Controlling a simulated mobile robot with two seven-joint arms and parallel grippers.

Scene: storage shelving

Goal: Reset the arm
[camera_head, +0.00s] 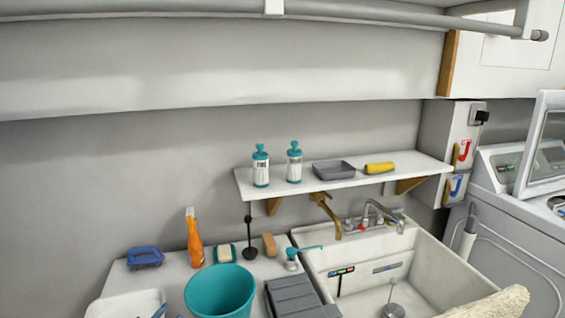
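Neither of my grippers shows in the head view, and I cannot see an arm that I am sure is mine. The white wall shelf (335,182) holds two teal-capped bottles, the left one (261,167) and the right one (294,163), both upright. A grey tray (334,171) and a yellow item (379,168) lie on the shelf to their right.
A white sink (440,262) with a faucet (378,211) stands below the shelf. On the counter at left are a teal bucket (220,292), an orange spray bottle (195,243) and a blue brush (145,257). A washing machine (515,225) stands at right. A pipe (400,18) crosses the top.

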